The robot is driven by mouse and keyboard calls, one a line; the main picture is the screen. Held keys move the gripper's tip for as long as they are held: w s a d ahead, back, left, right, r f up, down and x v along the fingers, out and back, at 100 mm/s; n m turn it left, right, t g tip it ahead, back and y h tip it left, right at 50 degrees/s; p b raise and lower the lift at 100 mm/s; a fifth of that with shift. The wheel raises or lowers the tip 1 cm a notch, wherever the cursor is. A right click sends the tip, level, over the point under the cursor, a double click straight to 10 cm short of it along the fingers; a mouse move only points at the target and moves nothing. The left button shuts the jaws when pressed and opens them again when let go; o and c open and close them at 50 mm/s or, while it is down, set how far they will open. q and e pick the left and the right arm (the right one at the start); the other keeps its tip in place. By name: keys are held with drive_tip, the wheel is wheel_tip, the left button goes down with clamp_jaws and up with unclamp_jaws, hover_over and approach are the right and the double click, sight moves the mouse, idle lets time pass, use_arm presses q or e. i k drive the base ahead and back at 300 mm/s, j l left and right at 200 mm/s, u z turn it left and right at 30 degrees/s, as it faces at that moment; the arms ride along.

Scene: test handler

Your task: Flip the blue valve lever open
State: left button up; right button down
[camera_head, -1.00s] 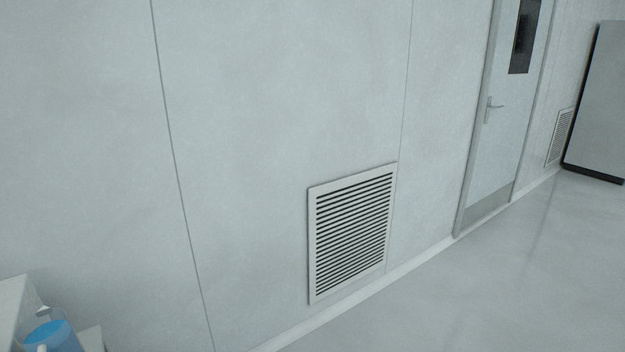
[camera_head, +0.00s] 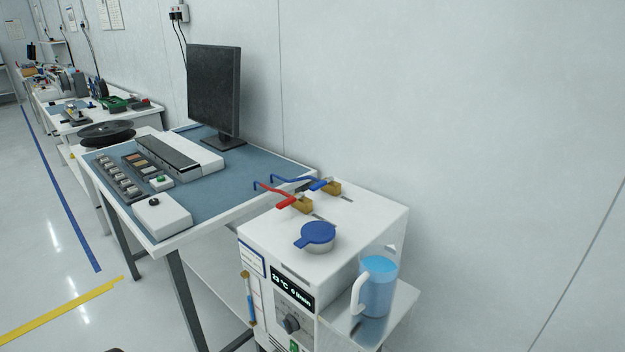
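The blue valve lever (camera_head: 322,185) sits at the back of the top of a white unit (camera_head: 352,216), on a brass valve body (camera_head: 333,188) with a blue hose running left from it. A red valve lever (camera_head: 286,202) on a second brass body (camera_head: 304,204) is just in front and to the left of it. At this size I cannot tell the exact angle of the blue lever. Neither of my grippers shows in the head view.
A blue cap (camera_head: 317,232) is on the unit's top, and a jug of blue liquid (camera_head: 378,287) stands on its right-hand shelf. A workbench (camera_head: 245,205) with a monitor (camera_head: 213,90) adjoins on the left. Open floor (camera_head: 45,240) lies at the far left.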

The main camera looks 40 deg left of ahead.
sight(314, 188)
drive_tip(key=i+l+u, duration=0.15)
drive_tip(key=u, duration=0.35)
drive_tip(key=i+l+u, duration=0.15)
drive_tip(key=u, duration=0.3)
drive_tip(key=i+l+u, duration=0.1)
drive_tip(key=l+u, duration=0.25)
drive_tip(key=u, duration=0.15)
drive_tip(key=l+u, duration=0.3)
drive_tip(key=u, duration=0.15)
drive_tip(key=i+l+u, duration=0.2)
drive_tip(key=l+u, duration=0.15)
drive_tip(key=l, duration=0.2)
drive_tip(key=k, duration=0.05)
